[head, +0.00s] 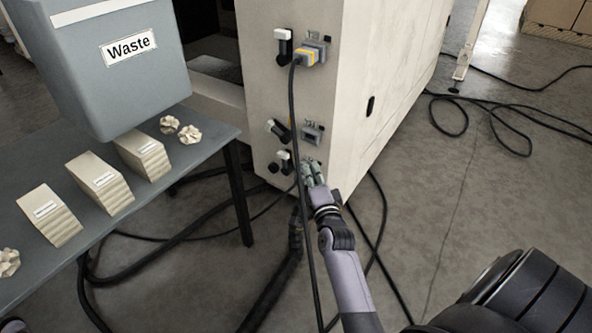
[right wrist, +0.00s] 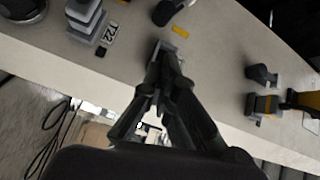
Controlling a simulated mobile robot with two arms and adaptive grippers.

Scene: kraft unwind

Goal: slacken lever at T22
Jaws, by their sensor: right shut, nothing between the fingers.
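The T22 label (right wrist: 110,33) shows in the right wrist view at upper left, beside a pale grey stepped fitting (right wrist: 86,22). I cannot tell for sure which part there is the lever. In the head view, white-tipped levers with dark bases sit on the cabinet's narrow face: an upper one (head: 284,45), a middle one (head: 279,130) and a lower one (head: 285,160). My right gripper (head: 312,172) is shut and empty at the lower fittings, just right of the lower lever; its fingers also show in the right wrist view (right wrist: 164,56). They partly hide what lies behind. My left gripper is not in view.
The beige cabinet (head: 375,70) stands mid-scene. A yellow-banded plug (head: 307,56) sits high on it, its black cable hanging past the lower fittings. A table (head: 205,150) with a Waste bin (head: 110,50) and paper stacks is at left. Cables lie on the floor.

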